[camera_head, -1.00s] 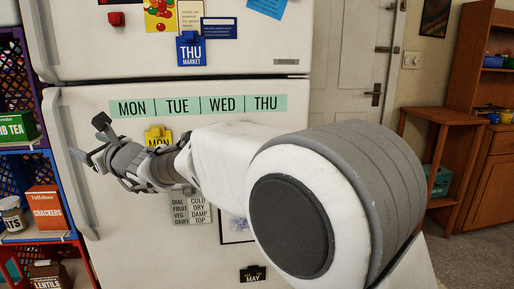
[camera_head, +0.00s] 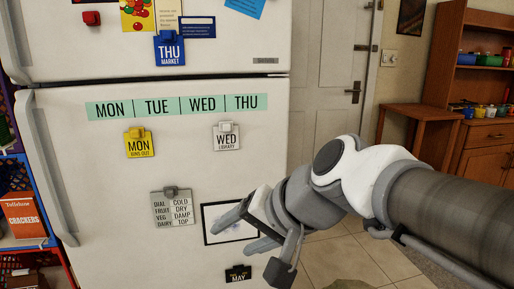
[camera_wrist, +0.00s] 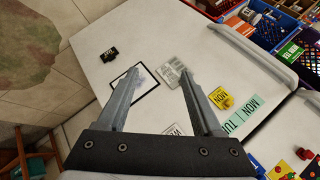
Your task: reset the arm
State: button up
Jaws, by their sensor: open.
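My gripper (camera_head: 250,244) is open and empty, low in front of the white fridge door (camera_head: 85,195), with its fingers pointing left in the head view. In the wrist view, the gap between its fingers (camera_wrist: 159,72) frames part of the door. No card is between the fingers. My arm comes in from the right and covers part of the framed sheet (camera_head: 220,222) on the door.
A yellow MON card (camera_head: 139,149), a white WED card (camera_head: 227,141) and a blue THU card (camera_head: 170,57) hang on the fridge. Crates (camera_head: 38,178) stand at left. A wooden shelf (camera_head: 470,45) stands at right; floor between is open.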

jog(key=s+d+f+n+h, duration=0.1)
jog(key=s+d+f+h, duration=0.15)
jog(key=d, duration=0.35)
jog(key=s+d+f+n+h+p, duration=0.1)
jog(key=s+d+f+h, duration=0.15)
jog(key=d, duration=0.35)
jog(key=s+d+f+n+h, duration=0.1)
jog(key=s+d+h, duration=0.1)
jog(key=s+d, duration=0.25)
notch_tip(320, 180, up, 26)
jog(key=w+p, duration=0.1)
jog(key=p, duration=2.5)
jog(key=shift+d+r+p, duration=0.2)
jog(key=shift+r+p, duration=0.05)
jog(key=shift+p, duration=0.05)
